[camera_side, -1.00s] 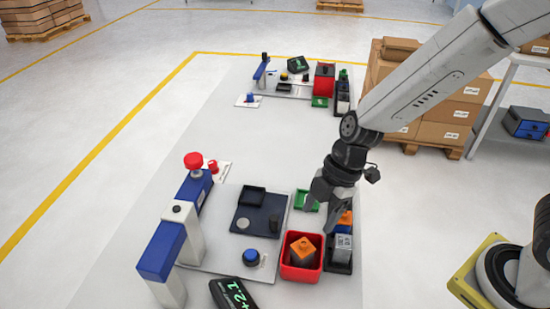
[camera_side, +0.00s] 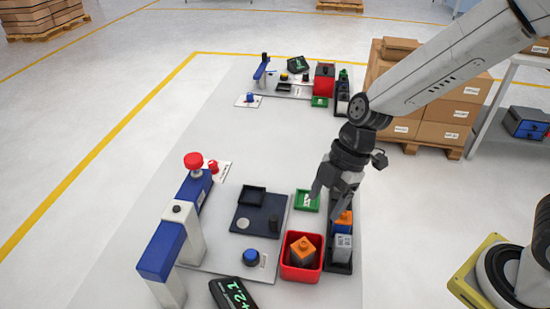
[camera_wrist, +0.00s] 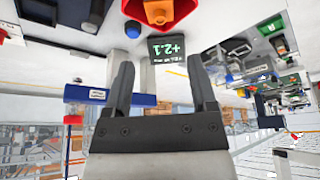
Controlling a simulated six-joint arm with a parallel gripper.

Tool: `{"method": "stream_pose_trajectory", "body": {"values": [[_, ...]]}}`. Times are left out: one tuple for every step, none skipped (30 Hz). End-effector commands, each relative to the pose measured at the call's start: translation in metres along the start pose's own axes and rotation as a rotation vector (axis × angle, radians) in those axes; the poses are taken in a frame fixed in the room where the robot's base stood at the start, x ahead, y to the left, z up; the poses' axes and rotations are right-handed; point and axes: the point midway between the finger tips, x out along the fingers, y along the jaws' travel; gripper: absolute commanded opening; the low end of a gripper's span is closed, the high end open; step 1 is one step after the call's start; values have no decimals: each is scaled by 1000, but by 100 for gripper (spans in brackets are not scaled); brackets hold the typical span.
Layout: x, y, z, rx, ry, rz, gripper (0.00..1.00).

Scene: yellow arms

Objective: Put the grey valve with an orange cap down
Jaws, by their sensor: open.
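The grey valve with an orange cap (camera_side: 302,251) stands in the red bin (camera_side: 287,272), its orange top showing and its lower part hidden by the bin's walls. In the wrist view, the orange cap (camera_wrist: 158,11) is at the top edge inside the red bin (camera_wrist: 191,5). My gripper (camera_side: 324,206) is open and empty, apart from the valve, above and behind the red bin in the side view. In the wrist view, the two fingers of my gripper (camera_wrist: 162,82) stand apart with nothing held between them.
A black rack (camera_side: 340,267) right of the bin holds a blue part with an orange top (camera_side: 343,222) and a grey part (camera_side: 343,246). A green tray (camera_side: 307,200) lies behind the bin. A blue-and-white fixture (camera_side: 182,238) stands left; a display (camera_side: 233,293) lies in front.

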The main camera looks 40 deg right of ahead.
Motion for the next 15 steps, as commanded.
{"method": "stream_pose_trajectory", "body": {"values": [[0,0,0,2,-1,0,73],[0,0,1,5,-2,1,73],[0,0,1,12,-4,2,73],[0,0,2,18,-6,3,73],[-1,0,4,28,-9,4,73],[-1,0,6,45,-14,7,73],[-2,-1,7,60,-19,9,73],[-2,-1,10,79,-24,12,73],[-3,-1,13,109,-32,18,73],[-4,-1,16,135,-39,23,73],[-4,-1,19,163,-47,29,73],[-5,-2,24,203,-58,37,73],[-6,-2,28,237,-67,44,73],[-7,-3,32,274,-75,51,73],[-9,-3,37,323,-87,64,73]]}}
